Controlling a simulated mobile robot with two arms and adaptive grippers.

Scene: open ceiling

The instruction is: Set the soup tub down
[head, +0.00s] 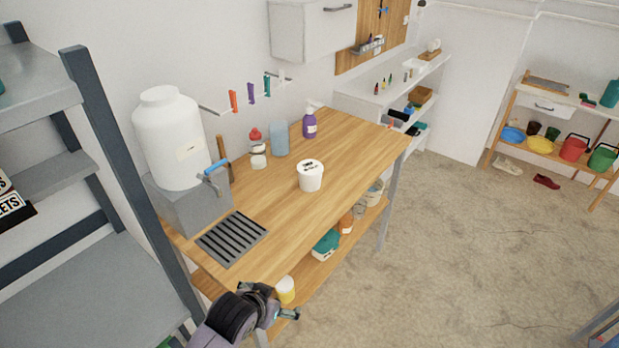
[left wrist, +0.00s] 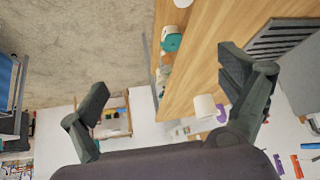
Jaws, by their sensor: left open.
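The soup tub (head: 310,177), white with a lid and dark print, stands upright on the wooden bench top (head: 345,150), right of the middle. In the left wrist view a white tub (left wrist: 205,106) shows on the bench beyond the right finger; it looks like the same one. My left gripper (head: 278,302) is open and empty in front of the bench's near edge, well apart from the tub. Its two spread fingers also show in the left wrist view (left wrist: 165,85), with nothing between them. My right gripper is not in view.
A slotted drain grate (head: 232,239) lies at the bench's near end, beside a big white dispenser (head: 171,140) with a blue-handled tap. Several bottles, including a purple spray bottle (head: 310,122), stand along the wall. A grey shelf rack (head: 90,290) stands left. Bench top around the tub is clear.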

